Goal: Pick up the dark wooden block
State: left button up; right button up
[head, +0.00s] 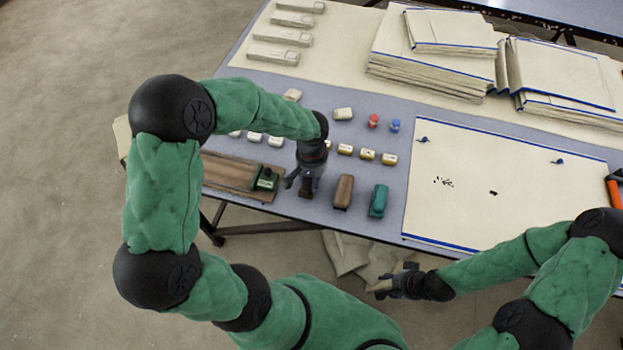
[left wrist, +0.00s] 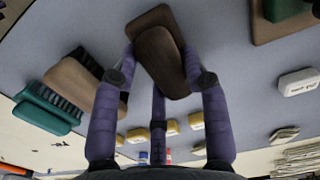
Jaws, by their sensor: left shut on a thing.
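The dark wooden block (left wrist: 162,58) is between the fingers of my left gripper (left wrist: 166,66) in the left wrist view. The fingers are shut on its sides. In the head view my left gripper (head: 304,184) points down at the table's near side, and the block (head: 306,188) is mostly hidden behind it. I cannot tell whether the block is clear of the table. My right gripper (head: 388,284) is empty, in front of the table's near edge, with its fingers apart.
A brown wooden brush (head: 343,191) and a green brush (head: 378,201) stand right of the left gripper. A wooden board (head: 228,172) with a green tool lies to its left. Small pale blocks (head: 367,155) are behind.

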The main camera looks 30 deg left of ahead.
pick_arm(q)
jog(key=r+p, duration=0.1)
jog(key=r, duration=0.2)
jog(key=shift+d, duration=0.2)
jog(key=s+d+r+p, duration=0.5)
jog(key=d+r, duration=0.4)
jog(key=d, duration=0.3)
jog(key=shift+s+d, duration=0.15)
jog(key=shift+d, duration=0.15)
